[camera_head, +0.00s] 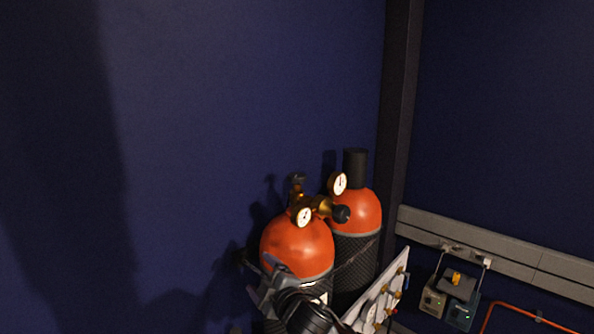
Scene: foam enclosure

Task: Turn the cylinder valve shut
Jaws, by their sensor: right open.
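The front gas cylinder (290,238) has an orange-red domed top and a dark patterned body. A valve with a dark handle (297,179) stands on its top, above brass fittings. A brass regulator (321,206) beside the valve carries two round gauges, one at upper right (340,183) and one at lower left (303,217), and a black knob (341,214). My right gripper (260,278) is open, in front of the cylinder's shoulder and below the valve, apart from the handle. Contact with the cylinder cannot be told. My left gripper is out of view.
A second orange cylinder (366,212) with a black cap (355,167) stands behind at right. A pale panel with brass fittings (388,290) is at lower right. Small equipment boxes (449,299) stand by the grey wall rail (500,253). Blue walls surround; the space above the cylinders is free.

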